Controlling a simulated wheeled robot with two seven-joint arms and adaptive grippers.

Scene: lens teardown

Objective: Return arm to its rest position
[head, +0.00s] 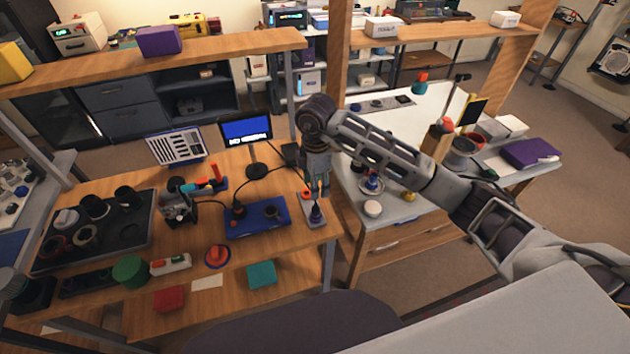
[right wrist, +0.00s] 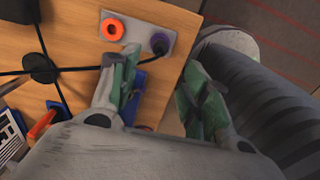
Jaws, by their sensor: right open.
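My right arm reaches in from the right in the head view. Its gripper (head: 319,190) points down over the right end of the wooden workbench (head: 300,240). In the right wrist view the green-padded fingers of my right gripper (right wrist: 160,78) are spread apart with nothing between them. Just beyond the fingertips lies a small grey plate (right wrist: 138,32) with an orange ring (right wrist: 112,30) and a dark purple knob-like part (right wrist: 159,43) on it. In the head view the dark part (head: 316,213) stands just below the gripper. My left gripper does not show.
A blue tray (head: 258,219) and a monitor (head: 246,131) on a stand are left of the gripper. A white-topped table (head: 352,178) with small parts stands to the right, across a narrow gap. A wooden post (head: 338,50) rises behind my arm.

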